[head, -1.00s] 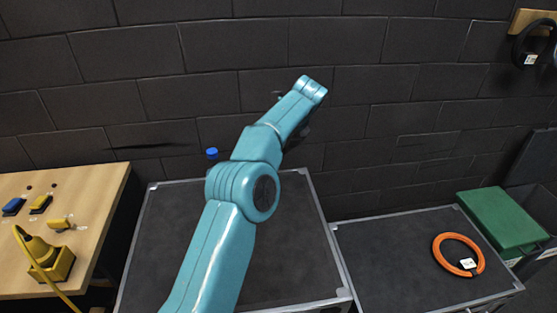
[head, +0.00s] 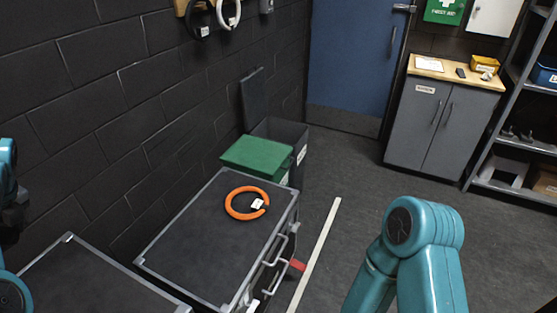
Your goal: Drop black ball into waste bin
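No black ball shows in the head view. A dark grey bin (head: 292,133) with its lid (head: 253,98) raised stands against the wall at the far end of the cabinets. A green-lidded bin (head: 257,156) stands in front of it; no label that I can read says which is the waste bin. My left arm shows only in part at the left edge, with a dark part that looks like my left gripper (head: 14,214); its fingers and anything in them cannot be made out. My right arm's teal elbow is at the lower right; its gripper is out of view.
An orange ring (head: 246,203) with a white tag lies on the dark-topped cabinet (head: 200,250). Another dark top (head: 90,285) is at lower left. A grey cupboard (head: 435,125) and shelving (head: 515,140) stand at right. Floor (head: 350,190) between is open.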

